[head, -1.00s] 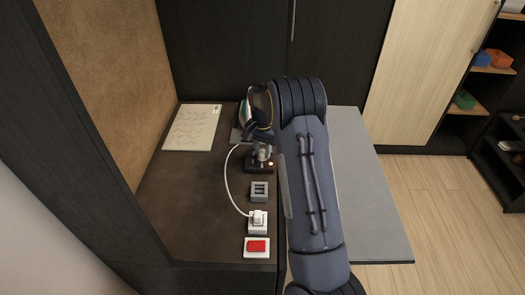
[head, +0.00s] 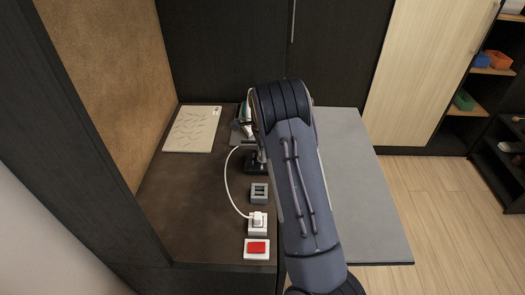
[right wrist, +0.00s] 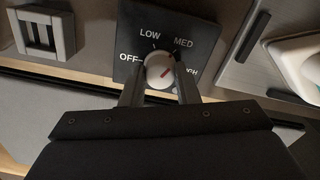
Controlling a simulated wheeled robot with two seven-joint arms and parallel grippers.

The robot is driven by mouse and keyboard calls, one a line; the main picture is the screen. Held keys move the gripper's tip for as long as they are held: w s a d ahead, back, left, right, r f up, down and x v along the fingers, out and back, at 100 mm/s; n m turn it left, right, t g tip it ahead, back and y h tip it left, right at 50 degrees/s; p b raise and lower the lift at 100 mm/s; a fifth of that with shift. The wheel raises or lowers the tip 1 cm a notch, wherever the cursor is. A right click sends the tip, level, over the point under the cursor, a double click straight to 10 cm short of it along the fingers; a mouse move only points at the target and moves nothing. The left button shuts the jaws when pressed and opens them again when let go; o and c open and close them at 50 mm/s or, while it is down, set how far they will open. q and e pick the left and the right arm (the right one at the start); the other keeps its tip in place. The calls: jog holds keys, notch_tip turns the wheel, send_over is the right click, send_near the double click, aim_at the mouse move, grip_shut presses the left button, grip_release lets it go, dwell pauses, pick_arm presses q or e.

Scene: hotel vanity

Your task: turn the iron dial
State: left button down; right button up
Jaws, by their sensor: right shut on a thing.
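The iron dial (right wrist: 154,66) is a round pale knob with a red mark on a black panel (right wrist: 130,20) in the right wrist view. The panel reads OFF, LOW, MED and a partly hidden label at right. The red mark slants up and right, roughly toward MED. My right gripper (right wrist: 160,74) has one finger on each side of the dial and is shut on it. In the head view the dial is hidden behind my right arm, and only part of its dark base (head: 252,168) shows. My left gripper is not in view.
A white iron (right wrist: 300,65) stands beyond the dial. On the brown counter (head: 200,215) are a grey slotted block (head: 259,193), a white plug and socket (head: 257,224) with a cord, a red switch (head: 257,248) and a pale board (head: 192,129).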

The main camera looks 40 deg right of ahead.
jog(key=shift+m, duration=0.4)
jog(key=o, duration=1)
jog(key=shift+r, duration=0.1)
notch_tip(320, 180, up, 8)
jog(key=shift+f+b, duration=0.25)
jog(key=shift+b, duration=0.25)
jog(key=shift+r, duration=0.1)
